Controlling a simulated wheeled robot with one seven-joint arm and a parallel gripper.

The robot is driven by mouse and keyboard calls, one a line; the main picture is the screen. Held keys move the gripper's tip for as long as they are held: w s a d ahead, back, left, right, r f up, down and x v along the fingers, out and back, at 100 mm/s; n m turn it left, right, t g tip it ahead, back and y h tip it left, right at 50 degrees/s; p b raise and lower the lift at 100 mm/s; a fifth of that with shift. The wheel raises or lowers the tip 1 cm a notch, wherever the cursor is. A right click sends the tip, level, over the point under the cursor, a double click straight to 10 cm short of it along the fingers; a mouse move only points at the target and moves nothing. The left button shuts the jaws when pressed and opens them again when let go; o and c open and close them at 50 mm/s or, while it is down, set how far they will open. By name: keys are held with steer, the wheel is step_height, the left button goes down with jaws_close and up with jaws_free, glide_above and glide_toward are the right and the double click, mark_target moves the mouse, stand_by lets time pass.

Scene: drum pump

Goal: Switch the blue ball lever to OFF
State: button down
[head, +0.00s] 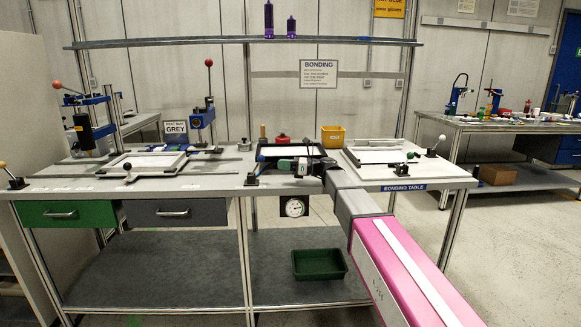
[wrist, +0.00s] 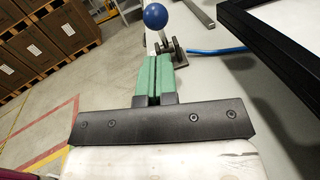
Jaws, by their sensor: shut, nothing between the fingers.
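The blue ball (wrist: 155,16) sits on a short metal rod rising from a dark clamp-like base (wrist: 175,52) at the table's edge in the wrist view. In the head view a small dark base (head: 251,180) at the front edge appears to be the same lever; its ball is too small to make out. My gripper (wrist: 152,60) has green fingers pressed together, with nothing between them. The fingertips lie just short of the lever in the wrist view, with a gap below the ball; contact is not visible. In the head view my gripper (head: 284,165) points left over the table. No ON or OFF marking is readable.
A black frame (wrist: 275,50) stands right of the lever in the wrist view, and a blue hose (wrist: 220,50) runs beside it. Framed white panels (head: 150,163) lie left, with a white-ball lever (head: 441,138) at right. Open floor lies beyond the table (head: 215,186) edge.

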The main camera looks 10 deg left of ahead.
mark_target(255, 169)
steer(key=shift+s+a+r, duration=0.1)
steer(key=shift+s+a, duration=0.05)
steer(key=shift+a, duration=1.05)
steer(key=shift+s+a+r, duration=0.1)
steer(key=shift+a, duration=1.05)
steer(key=shift+s+a+r+h, duration=0.1)
steer(key=shift+a+r+h, duration=0.25)
steer(key=shift+r+h, duration=0.15)
steer(key=a+r+h, duration=0.1)
steer(key=a+h, duration=0.1)
steer(key=h, duration=0.1)
steer(key=a+r+t+h, duration=0.1)
steer(key=h, duration=0.1)
steer(key=shift+s+a+r+n, duration=0.2)
steer(key=shift+s+r+n, duration=0.1)
steer(key=shift+s+n, duration=0.1)
steer(key=a+h, duration=0.2)
steer(key=shift+s+r+h, duration=0.2)
steer(key=shift+r+h, duration=0.1)
steer(key=shift+r, duration=0.05)
steer(key=shift+s+a+t+h, duration=0.2)
steer(key=shift+a+h, duration=0.3)
steer(key=shift+a, duration=0.25)
steer(key=shift+s+a+t+h, duration=0.2)
steer(key=shift+a+h, duration=0.3)
steer(key=shift+a, duration=0.2)
